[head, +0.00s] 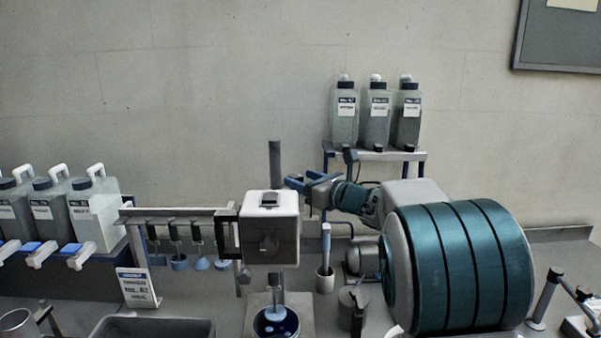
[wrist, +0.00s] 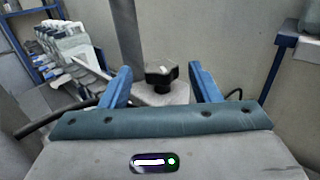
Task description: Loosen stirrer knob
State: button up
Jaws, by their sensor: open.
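The stirrer (head: 285,215) stands at the centre of the head view, a white box head on a dark vertical post (head: 275,162). A black lobed knob (wrist: 162,76) shows in the wrist view on a pale block beside the post (wrist: 127,40). I cannot make out this knob in the head view. My gripper (head: 297,184) is at the upper right of the stirrer head, near the post. In the wrist view, my gripper (wrist: 159,83) is open, its blue fingers on either side of the knob, with visible gaps. The fingers look apart from it.
Below the stirrer is a dark blue vessel (head: 276,323). A rail with hanging paddles (head: 180,225) runs left of it. A cup with a brush-like tool (head: 325,280) stands right. Bottles (head: 375,115) fill a raised shelf behind; white jugs (head: 95,215) stand left.

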jog(key=shift+x, duration=0.8)
jog(key=shift+c, duration=0.3)
jog(key=c, duration=0.9)
